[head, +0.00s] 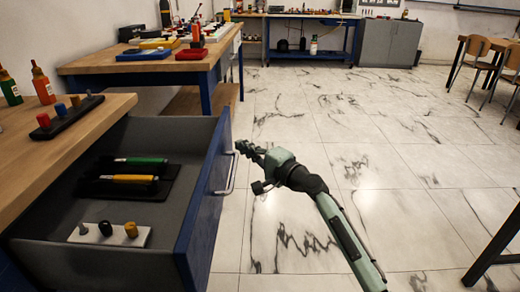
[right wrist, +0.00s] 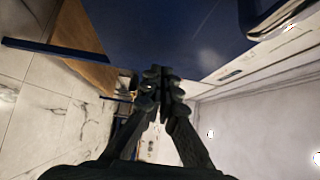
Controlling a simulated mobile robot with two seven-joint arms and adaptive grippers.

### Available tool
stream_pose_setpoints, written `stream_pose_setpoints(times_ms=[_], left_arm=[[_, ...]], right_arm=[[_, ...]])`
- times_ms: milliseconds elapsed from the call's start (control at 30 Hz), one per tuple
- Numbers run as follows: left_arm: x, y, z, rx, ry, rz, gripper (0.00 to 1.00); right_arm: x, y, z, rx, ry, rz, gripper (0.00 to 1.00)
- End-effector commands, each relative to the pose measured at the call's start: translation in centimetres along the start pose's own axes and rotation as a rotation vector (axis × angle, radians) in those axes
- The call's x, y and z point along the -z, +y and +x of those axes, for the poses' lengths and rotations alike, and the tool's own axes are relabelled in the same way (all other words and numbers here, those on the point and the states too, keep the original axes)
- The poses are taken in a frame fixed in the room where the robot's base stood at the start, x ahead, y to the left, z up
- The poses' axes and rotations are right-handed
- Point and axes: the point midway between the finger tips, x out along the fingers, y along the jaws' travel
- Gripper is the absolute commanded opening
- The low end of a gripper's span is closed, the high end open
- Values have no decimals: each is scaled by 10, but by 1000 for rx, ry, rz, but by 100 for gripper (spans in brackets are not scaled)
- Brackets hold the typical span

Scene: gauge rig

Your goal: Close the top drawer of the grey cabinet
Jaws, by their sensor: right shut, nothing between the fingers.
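A drawer with a grey inside (head: 160,222) and a blue front panel (head: 203,205) stands pulled far out from under a wooden top at the left. Its metal handle (head: 231,178) is on the outer face of the front. My right gripper (head: 240,147) is shut and empty, at the outer side of the front near the handle's far end. In the right wrist view the shut fingertips (right wrist: 158,76) point at the blue panel (right wrist: 160,35), with the handle (right wrist: 284,28) at upper right. I cannot tell whether they touch. My left gripper is not in view.
The drawer holds tools with green and yellow handles (head: 135,179) and a pale block with knobs (head: 108,235). Bottles (head: 42,85) stand on the wooden top (head: 98,112). A workbench (head: 165,66) and a grey cabinet (head: 391,43) are farther back.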

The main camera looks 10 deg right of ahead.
Motion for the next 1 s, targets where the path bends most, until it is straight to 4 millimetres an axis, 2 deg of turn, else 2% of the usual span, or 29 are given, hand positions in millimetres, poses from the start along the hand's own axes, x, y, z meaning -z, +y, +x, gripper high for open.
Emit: stream_pose_setpoints(times_ms=[200,733,1000], left_arm=[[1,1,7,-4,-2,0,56],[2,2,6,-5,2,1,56],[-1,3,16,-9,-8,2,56]], right_arm=[[-9,-1,10,1,2,0,0],[-13,-1,14,1,1,1,0],[-32,-1,34,2,0,3,0]])
